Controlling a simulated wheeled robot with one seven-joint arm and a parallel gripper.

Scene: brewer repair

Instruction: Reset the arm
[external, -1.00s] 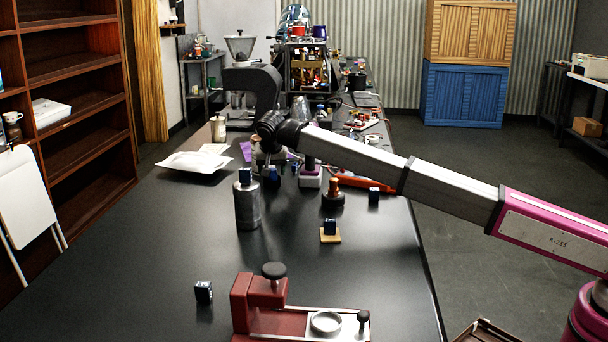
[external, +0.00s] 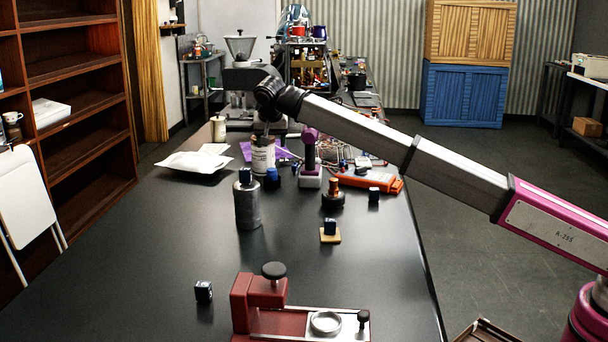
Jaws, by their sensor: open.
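My arm reaches in from the right over the black table (external: 150,260). Its wrist is bent down at the far end of the reach. My gripper (external: 267,131) points down just above a white labelled can (external: 262,157). Its fingers are small and partly lost against the dark background. It is open, and I see nothing held in it. I cannot tell from this view whether the fingers touch the can's top.
Near the gripper stand a purple-topped tool (external: 310,160), an orange case (external: 367,182) and a grey bottle (external: 247,203). A coffee grinder (external: 240,75) stands behind. A red fixture (external: 262,300) sits in front. The table's left front is mostly clear.

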